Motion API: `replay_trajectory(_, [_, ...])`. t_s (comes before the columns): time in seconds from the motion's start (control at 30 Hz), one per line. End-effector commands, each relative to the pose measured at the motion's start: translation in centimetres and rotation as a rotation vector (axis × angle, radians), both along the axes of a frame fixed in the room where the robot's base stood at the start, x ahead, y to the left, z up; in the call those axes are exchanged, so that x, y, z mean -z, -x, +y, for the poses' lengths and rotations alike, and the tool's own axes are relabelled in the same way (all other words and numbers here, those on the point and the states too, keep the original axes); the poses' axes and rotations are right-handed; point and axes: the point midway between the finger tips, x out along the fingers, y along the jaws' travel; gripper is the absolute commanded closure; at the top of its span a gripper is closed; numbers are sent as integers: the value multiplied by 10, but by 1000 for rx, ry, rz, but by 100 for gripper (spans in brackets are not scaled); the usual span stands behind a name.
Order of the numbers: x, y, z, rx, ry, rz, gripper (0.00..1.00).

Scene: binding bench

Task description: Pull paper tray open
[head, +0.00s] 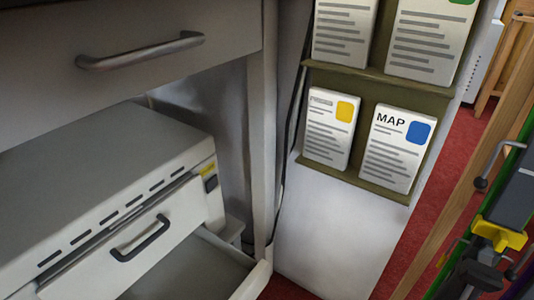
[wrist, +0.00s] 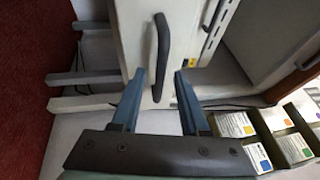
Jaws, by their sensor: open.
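The paper tray (head: 85,268) is the light front panel low in the white machine (head: 85,160), with a dark curved handle (head: 140,240). In the head view a thin dark gap runs along the panel's top edge. In the wrist view the handle (wrist: 162,45) stands upright in the picture on the light panel. My gripper (wrist: 159,76) is open, its two blue-grey fingers apart. The handle's lower end appears between the fingertips, with nothing gripped. The head view shows no finger at the handle, so the gripper seems short of it.
A bench drawer with a grey metal handle (head: 140,50) hangs above the machine. Below the tray a light open drawer-like compartment (head: 258,280) sticks out. To the right, a rack (head: 380,78) holds several booklets, one marked MAP (head: 394,146). Red floor (head: 425,215) shows beyond.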

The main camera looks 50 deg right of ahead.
Motion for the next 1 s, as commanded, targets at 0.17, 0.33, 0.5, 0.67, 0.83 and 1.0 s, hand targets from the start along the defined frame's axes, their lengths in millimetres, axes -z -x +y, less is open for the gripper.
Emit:
replay_trajectory(0.17, [3, 26, 10, -1, -4, 7, 55])
replay_trajectory(0.33, [9, 62, 24, -2, -3, 8, 55])
replay_trajectory(0.5, [16, 93, 36, -1, -2, 7, 55])
replay_trajectory(0.67, [20, 110, 42, -1, -2, 2, 55])
replay_trajectory(0.83, [21, 116, 45, 0, -1, 1, 55])
replay_trajectory(1.0, [21, 116, 45, 0, -1, 1, 55])
